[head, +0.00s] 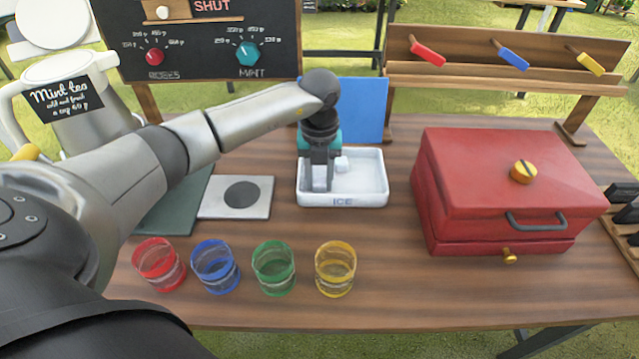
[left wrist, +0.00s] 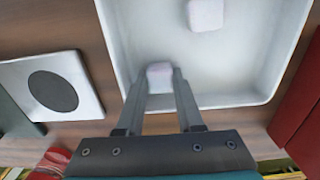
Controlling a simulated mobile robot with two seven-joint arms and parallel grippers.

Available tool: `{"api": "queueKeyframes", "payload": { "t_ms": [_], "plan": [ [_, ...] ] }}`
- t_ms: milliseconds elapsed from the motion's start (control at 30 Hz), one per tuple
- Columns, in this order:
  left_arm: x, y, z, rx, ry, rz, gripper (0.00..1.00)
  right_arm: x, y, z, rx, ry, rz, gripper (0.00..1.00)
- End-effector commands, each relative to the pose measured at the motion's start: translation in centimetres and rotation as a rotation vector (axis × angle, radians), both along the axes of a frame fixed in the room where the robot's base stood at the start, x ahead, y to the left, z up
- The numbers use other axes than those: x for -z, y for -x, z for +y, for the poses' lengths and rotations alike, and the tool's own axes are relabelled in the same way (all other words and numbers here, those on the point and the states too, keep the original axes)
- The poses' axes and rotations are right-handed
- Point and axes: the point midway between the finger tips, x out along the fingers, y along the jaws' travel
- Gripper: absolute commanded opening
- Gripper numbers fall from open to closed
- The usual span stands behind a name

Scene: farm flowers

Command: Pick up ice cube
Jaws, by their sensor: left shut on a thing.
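The white tray marked ICE (head: 343,202) sits in the middle of the table. My left gripper (head: 320,186) reaches down into the left part of the tray. In the left wrist view, its fingers (left wrist: 160,85) are shut on a pale ice cube (left wrist: 159,70), which shows between the tips. I cannot tell whether this cube touches the tray floor. A second ice cube (head: 341,163) lies loose in the tray to the right of the gripper. It also shows in the left wrist view (left wrist: 205,14). My right gripper is not in view.
Red (head: 159,264), blue (head: 215,266), green (head: 274,268) and yellow (head: 336,269) glasses stand along the front. A plate with a dark disc (head: 215,197) lies left of the tray. A red box (head: 510,190) stands right. A blue panel (head: 361,108) is behind.

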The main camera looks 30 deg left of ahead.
Motion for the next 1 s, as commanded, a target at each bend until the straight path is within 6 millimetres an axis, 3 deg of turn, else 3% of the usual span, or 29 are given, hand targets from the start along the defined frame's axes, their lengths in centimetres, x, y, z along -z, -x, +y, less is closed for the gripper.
{"api": "queueKeyframes", "payload": {
  "t_ms": [167,367,567,800,1000],
  "plan": [
    [-0.2,0.0,0.0,0.000,-0.001,-0.001,0.00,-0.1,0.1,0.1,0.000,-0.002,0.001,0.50],
    [-2.1,-0.1,0.0,0.001,0.000,-0.004,0.00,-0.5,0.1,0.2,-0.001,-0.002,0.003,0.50],
    [-6.7,-0.1,0.1,0.001,-0.001,-0.006,0.00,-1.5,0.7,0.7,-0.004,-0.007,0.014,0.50],
    [-13.8,-0.1,0.0,0.000,0.000,-0.006,0.00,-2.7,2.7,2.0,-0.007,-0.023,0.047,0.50],
    [-17.9,-0.1,0.0,0.000,0.000,-0.004,0.00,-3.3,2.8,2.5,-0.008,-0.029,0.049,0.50]
  ]
}}
